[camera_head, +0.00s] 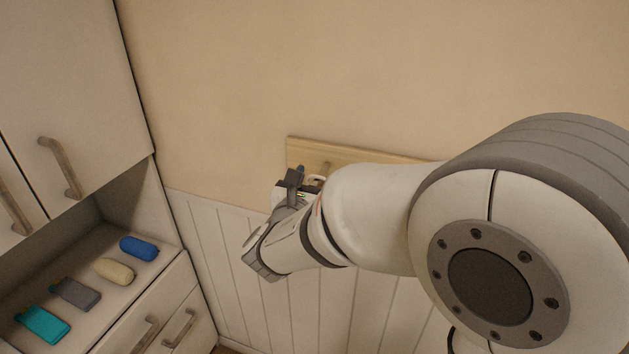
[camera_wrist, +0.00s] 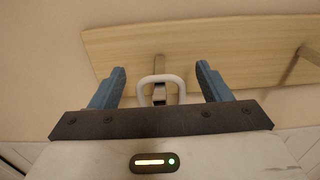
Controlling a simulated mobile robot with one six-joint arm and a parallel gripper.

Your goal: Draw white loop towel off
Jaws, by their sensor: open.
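In the wrist view, a white loop (camera_wrist: 175,80) hangs around a peg (camera_wrist: 159,68) on a light wooden board (camera_wrist: 220,45). My gripper (camera_wrist: 161,70) is open, with one blue finger on each side of the loop; neither finger appears to touch it. The towel below the loop is hidden behind my gripper body. In the head view, my gripper (camera_head: 298,174) is at the board (camera_head: 305,149) on the wall, and a small piece of the white loop (camera_head: 316,179) shows beside it.
A second peg (camera_wrist: 309,56) sticks out of the board at the right. On the left, a cabinet shelf (camera_head: 100,255) holds teal, grey, cream and blue items. Drawer handles (camera_head: 178,328) and a door handle (camera_head: 62,168) stick out there. White panelling (camera_head: 210,230) lies below the board.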

